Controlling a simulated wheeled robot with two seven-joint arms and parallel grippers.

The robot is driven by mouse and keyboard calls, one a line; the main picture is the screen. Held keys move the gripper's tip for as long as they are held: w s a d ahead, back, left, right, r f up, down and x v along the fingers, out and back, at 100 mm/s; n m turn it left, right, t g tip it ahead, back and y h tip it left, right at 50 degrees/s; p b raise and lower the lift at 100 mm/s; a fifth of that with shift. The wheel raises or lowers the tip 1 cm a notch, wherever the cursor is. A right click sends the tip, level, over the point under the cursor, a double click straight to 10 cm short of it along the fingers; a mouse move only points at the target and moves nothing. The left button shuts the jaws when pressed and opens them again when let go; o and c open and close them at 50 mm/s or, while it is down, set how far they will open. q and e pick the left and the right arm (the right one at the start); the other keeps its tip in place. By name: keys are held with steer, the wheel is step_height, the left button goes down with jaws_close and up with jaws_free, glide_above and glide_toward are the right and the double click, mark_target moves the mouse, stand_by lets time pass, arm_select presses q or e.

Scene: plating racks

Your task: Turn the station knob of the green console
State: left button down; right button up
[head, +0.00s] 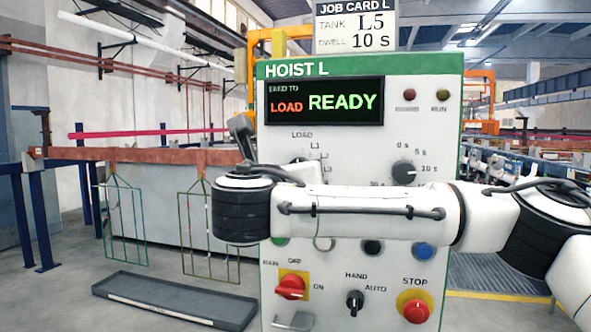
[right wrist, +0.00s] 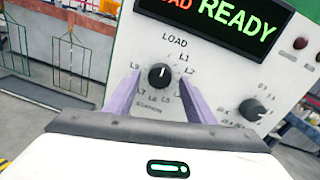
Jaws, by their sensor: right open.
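The console with green trim (head: 360,66) is labelled HOIST L, and its display (head: 324,101) reads LOAD and READY. The black station knob (right wrist: 159,77) shows in the right wrist view, ringed by LOAD and L numbers. Its white mark points up, roughly towards LOAD. My right gripper (right wrist: 160,80) is open, with one purple finger on each side of the knob. Gaps show between fingers and knob; I cannot tell the depth. In the head view my right arm hides most of the knob's dial. My left gripper is not in view.
A job card (head: 355,26) above the console reads TANK L5, DWELL 10 s. The dwell knob (head: 404,172) is right of the station dial. Below are a red main switch (head: 290,287), a HAND/AUTO switch (head: 355,302) and a red stop button (head: 416,308). A grey tray (head: 170,303) lies left.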

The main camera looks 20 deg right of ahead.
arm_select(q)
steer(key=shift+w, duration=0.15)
arm_select(e)
steer(key=shift+w+d, duration=0.2)
steer(key=shift+w, duration=0.1)
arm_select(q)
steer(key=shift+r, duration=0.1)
arm_select(e)
steer(key=c, duration=1)
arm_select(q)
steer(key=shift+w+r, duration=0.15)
arm_select(e)
steer(key=shift+c, duration=0.2)
steer(key=shift+f, duration=0.1)
